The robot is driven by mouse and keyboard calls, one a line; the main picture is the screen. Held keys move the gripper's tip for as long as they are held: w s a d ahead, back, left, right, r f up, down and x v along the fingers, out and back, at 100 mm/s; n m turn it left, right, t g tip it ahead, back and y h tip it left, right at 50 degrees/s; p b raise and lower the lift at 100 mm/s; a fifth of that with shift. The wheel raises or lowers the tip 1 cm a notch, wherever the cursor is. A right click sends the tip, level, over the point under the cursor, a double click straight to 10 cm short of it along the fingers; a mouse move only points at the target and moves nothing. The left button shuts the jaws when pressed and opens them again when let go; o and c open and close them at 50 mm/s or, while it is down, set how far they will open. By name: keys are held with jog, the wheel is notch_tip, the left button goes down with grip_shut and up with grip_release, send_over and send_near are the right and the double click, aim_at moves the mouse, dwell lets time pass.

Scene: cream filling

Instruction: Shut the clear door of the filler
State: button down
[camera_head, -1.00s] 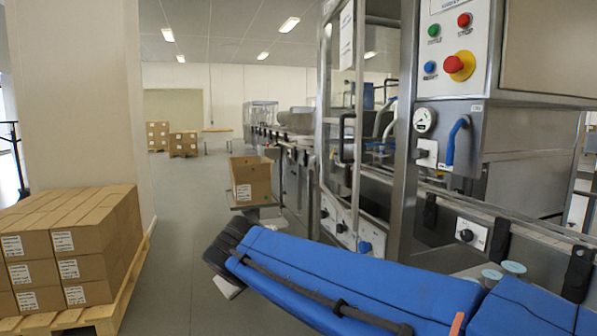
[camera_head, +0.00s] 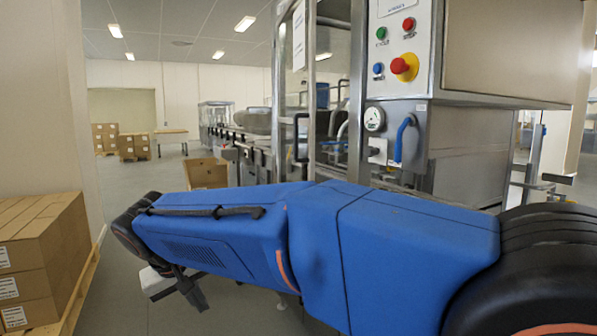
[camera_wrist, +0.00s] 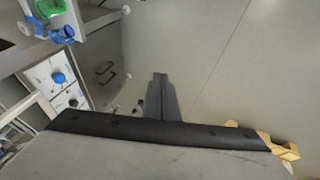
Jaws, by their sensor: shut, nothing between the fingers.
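The clear door (camera_head: 287,80) of the filler is a tall metal-framed pane with a black handle (camera_head: 300,137), left of the control box in the head view. It appears to stand swung out into the aisle, with the filler's inside showing to its right. My gripper (camera_head: 197,298) hangs low at the end of my blue arm, in front of the machine and left of the door, apart from it. In the wrist view the dark fingers (camera_wrist: 159,78) are together, empty, above grey floor. My arm hides the door's lower part.
The control box (camera_head: 405,50) with its buttons stands right of the door. An open carton (camera_head: 206,172) is beyond my arm. Stacked boxes (camera_head: 45,250) on a pallet (camera_head: 85,285) stand at the left. Aisle floor between is free. A blue knob (camera_wrist: 59,78) shows in the wrist view.

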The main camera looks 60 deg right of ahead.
jog(key=w+d+r+m+g+h, duration=0.25)
jog(key=d+r+m, duration=0.3)
jog(key=d, duration=0.45)
jog(key=w+d+r+m+g+h, duration=0.2)
jog(key=w+d+r+m+g, duration=0.15)
jog(key=d+r, duration=0.4)
jog(key=m+g+h, duration=0.2)
jog(key=m+g, duration=0.7)
jog(key=m, duration=0.3)
send_near(309, 169)
jog(key=x, duration=0.6)
jog(key=shift+d, duration=0.3)
jog(key=shift+s, duration=0.1)
